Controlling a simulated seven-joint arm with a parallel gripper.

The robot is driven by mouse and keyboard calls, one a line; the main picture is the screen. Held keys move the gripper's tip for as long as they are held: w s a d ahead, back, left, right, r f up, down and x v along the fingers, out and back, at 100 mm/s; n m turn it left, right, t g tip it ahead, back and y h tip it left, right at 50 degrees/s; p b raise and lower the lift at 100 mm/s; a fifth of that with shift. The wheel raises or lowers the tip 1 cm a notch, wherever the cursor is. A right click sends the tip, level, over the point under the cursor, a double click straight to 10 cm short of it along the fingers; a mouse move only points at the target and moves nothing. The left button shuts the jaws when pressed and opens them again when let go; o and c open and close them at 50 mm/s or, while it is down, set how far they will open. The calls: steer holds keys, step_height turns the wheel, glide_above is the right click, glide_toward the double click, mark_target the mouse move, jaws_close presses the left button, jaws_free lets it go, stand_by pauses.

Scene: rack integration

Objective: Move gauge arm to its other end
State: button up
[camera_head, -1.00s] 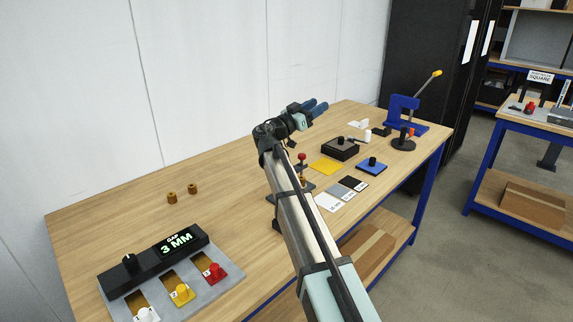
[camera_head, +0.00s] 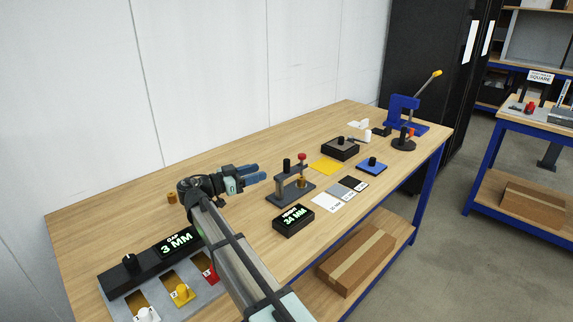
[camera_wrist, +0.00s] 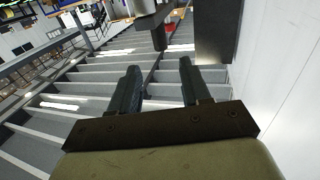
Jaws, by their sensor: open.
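The gauge (camera_head: 278,186) stands on a dark base plate near the middle of the bench. Its grey crossbar arm carries a black knob (camera_head: 287,163) and a red knob (camera_head: 302,156). A brass-coloured cylinder (camera_head: 301,182) sits under the red-knob end. The height display (camera_head: 292,219) in front reads 34 MM. My gripper (camera_head: 262,174) is just left of the gauge, pointing right towards it, apart from it and empty. In the wrist view its two dark fingers (camera_wrist: 157,72) are spread, with a dark cylindrical part (camera_wrist: 158,37) beyond them.
The gap fixture (camera_head: 140,265) reads 3 MM at the front left, partly behind my arm. A brown cylinder (camera_head: 172,197) stands behind it. The back left bench is clear.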

mark_target(286, 172)
steer(key=x, duration=1.2)
jaws_close()
stand_by(0.4)
